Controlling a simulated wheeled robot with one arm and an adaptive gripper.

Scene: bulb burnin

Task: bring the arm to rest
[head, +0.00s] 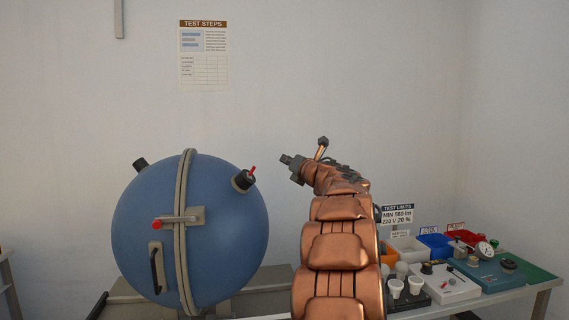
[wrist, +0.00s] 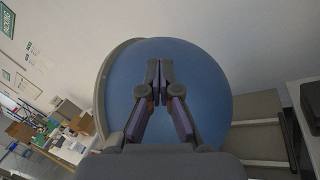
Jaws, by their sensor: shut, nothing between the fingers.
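My copper-coloured arm rises in the head view and bends left at the top. My gripper (head: 287,159) is at its end, up in the air, pointing left toward the big blue sphere (head: 135,225) and apart from it in that view. In the wrist view my gripper (wrist: 160,68) has its fingers together with nothing between them, and the blue sphere (wrist: 205,80) fills the space behind them. Part of the bench is hidden behind my arm.
The sphere carries a grey seam band, a red-tipped latch and dark ports. At right a bench holds white cups (head: 396,287), a blue bin (head: 436,244), a red bin (head: 465,237), a teal device (head: 488,275) and a limits sign (head: 397,215). A test chart (head: 204,55) hangs on the wall.

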